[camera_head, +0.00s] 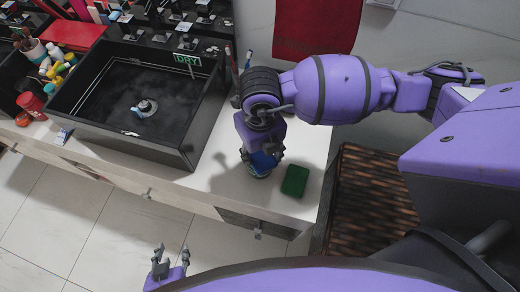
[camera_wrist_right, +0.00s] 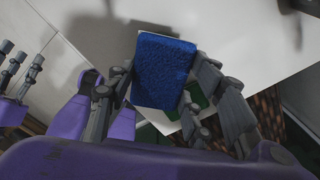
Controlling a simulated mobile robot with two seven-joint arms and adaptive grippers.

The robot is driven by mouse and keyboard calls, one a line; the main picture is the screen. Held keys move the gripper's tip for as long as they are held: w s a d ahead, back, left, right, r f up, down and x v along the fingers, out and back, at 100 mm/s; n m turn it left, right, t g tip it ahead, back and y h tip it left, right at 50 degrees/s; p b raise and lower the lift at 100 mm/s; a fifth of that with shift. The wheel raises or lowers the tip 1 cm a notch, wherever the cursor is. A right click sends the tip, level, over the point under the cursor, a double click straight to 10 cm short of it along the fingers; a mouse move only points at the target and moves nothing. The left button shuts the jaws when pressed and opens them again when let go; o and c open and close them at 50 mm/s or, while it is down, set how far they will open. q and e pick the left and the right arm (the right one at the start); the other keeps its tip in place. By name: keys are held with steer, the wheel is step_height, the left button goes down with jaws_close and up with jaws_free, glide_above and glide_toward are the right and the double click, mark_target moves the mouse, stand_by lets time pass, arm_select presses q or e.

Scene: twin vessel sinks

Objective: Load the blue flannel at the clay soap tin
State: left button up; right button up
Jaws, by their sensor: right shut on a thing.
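The blue flannel (camera_head: 264,161) is a small, thick blue block-shaped cloth between the fingers of my right gripper (camera_head: 259,158), at the right end of the white counter. In the right wrist view the flannel (camera_wrist_right: 163,70) sits upright between the fingers, its textured face showing. A dull rounded edge (camera_head: 259,174) shows just under it in the head view; I cannot tell whether this is the clay soap tin, which is otherwise hidden. My left gripper (camera_head: 165,262) is open and empty, low in front of the counter; it also shows at the left of the right wrist view (camera_wrist_right: 20,72).
A green block (camera_head: 295,181) lies on the counter just right of my right gripper. A black basin (camera_head: 75,125) marked DRY stands to the left. Bottles, a cup and a red box crowd the far left. A red towel (camera_head: 318,28) hangs behind. Bare counter lies left of the gripper.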

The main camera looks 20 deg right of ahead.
arm_select(q)
steer(key=shift+s+f, duration=0.15)
arm_select(e)
steer(key=shift+f, duration=0.25)
arm_select(q)
steer(key=shift+w+d, duration=0.2)
steer(key=shift+w, duration=0.2)
arm_select(e)
steer(key=shift+f, duration=0.25)
arm_select(q)
steer(key=shift+s+a, duration=0.2)
steer(key=shift+s, duration=0.2)
steer(key=shift+w+r, duration=0.25)
arm_select(e)
steer(key=shift+f, duration=0.1)
stand_by(0.4)
arm_select(q)
steer(key=shift+w+d+r, duration=0.1)
steer(key=shift+w+d, duration=0.05)
steer(key=shift+w, duration=0.1)
arm_select(e)
steer(key=shift+s, duration=0.1)
